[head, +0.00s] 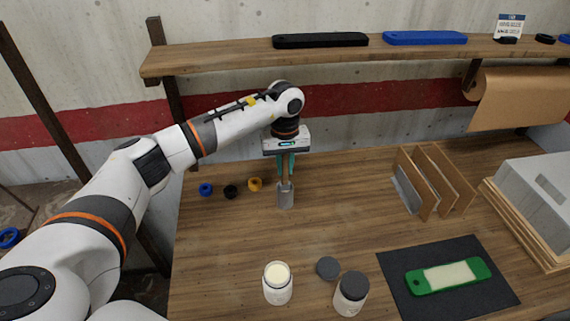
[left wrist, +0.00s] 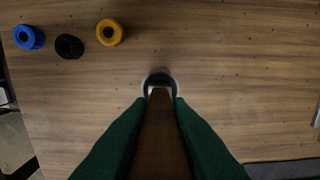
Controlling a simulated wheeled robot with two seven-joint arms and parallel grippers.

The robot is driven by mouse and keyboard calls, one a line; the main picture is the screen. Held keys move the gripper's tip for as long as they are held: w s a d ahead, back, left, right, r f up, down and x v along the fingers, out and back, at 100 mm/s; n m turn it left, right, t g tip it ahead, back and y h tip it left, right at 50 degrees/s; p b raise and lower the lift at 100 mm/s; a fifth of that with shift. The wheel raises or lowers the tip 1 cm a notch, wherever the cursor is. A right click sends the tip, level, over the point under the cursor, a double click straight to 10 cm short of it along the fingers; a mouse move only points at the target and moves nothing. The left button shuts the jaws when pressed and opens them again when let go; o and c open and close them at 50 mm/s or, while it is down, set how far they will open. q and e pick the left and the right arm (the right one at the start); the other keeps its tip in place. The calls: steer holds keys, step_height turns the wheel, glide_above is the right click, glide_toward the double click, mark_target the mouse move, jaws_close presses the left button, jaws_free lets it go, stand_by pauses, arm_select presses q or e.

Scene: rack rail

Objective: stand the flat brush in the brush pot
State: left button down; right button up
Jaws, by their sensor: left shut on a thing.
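My left gripper (head: 286,174) points down with its green fingers shut on the flat brush (head: 286,183), holding it upright. In the left wrist view the brown brush (left wrist: 160,140) runs away from me between the fingers, its far end showing pale. The brush pot (head: 285,200), a small grey cylinder, stands on the table directly below the gripper. In the left wrist view its round rim (left wrist: 177,83) surrounds the far end of the brush. The brush's lower end overlaps the pot's mouth; how deep it reaches is hidden. My right gripper is not in view.
Blue (head: 206,189), black (head: 230,192) and yellow (head: 255,184) rings lie left of the pot. A white open jar (head: 277,289), a dark lid (head: 328,268) and a lidded jar (head: 350,297) stand in front. A wooden rack (head: 449,180) and a dark mat (head: 402,291) are at right.

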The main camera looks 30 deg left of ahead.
arm_select(q)
steer(key=c, duration=1.3)
jaws_free()
steer(key=shift+o, duration=0.2)
steer(key=shift+r, duration=0.1)
step_height(320, 180, up, 12)
steer(key=b, duration=0.2)
steer(key=shift+b, duration=0.3)
